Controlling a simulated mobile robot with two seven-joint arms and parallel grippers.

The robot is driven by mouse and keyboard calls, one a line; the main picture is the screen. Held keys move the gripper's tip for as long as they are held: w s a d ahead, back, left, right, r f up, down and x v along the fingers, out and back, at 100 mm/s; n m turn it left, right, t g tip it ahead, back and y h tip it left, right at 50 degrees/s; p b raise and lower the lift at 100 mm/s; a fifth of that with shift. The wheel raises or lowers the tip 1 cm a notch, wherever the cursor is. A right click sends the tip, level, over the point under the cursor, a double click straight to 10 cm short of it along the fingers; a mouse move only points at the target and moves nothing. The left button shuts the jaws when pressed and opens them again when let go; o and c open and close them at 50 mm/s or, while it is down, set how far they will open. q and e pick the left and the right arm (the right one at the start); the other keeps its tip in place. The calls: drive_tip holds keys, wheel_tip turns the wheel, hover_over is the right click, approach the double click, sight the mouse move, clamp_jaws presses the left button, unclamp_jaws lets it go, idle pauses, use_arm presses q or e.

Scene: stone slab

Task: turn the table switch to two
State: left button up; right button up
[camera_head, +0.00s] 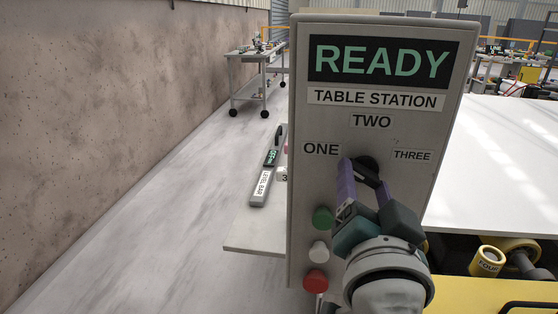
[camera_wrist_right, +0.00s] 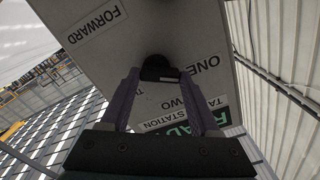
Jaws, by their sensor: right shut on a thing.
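The table switch is a black knob (camera_head: 368,163) on a grey upright panel (camera_head: 300,120). The label ONE (camera_head: 321,149) is at its upper left, TWO (camera_head: 372,121) above it and THREE (camera_head: 412,155) at its right. My right gripper (camera_head: 364,177) reaches up from below, its purple fingers at the knob. In the right wrist view the fingers (camera_wrist_right: 158,88) are shut on the knob (camera_wrist_right: 157,66), one on each side. The fingers partly cover the knob, and I cannot tell which label it points to. My left gripper is not in view.
The panel display (camera_head: 383,62) reads READY. Green (camera_head: 322,217), white (camera_head: 318,250) and red (camera_head: 316,280) buttons sit at the panel's lower left, close to my right gripper. A label reading FORWARD (camera_wrist_right: 94,24) shows in the wrist view. A white slab (camera_head: 500,150) lies at the right.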

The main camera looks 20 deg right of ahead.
drive_tip(key=shift+m, duration=1.1)
drive_tip(key=m, duration=0.2)
drive_tip(key=shift+r+m, duration=0.1)
drive_tip(key=shift+m, duration=0.3)
drive_tip(key=m, duration=0.4)
drive_tip(key=shift+s+d, duration=0.1)
drive_tip(key=shift+d+m+b, duration=0.1)
drive_tip(key=shift+m+b, duration=0.25)
drive_tip(key=shift+m, duration=0.95)
drive_tip(key=o, duration=1.4)
drive_tip(key=shift+c, duration=0.2)
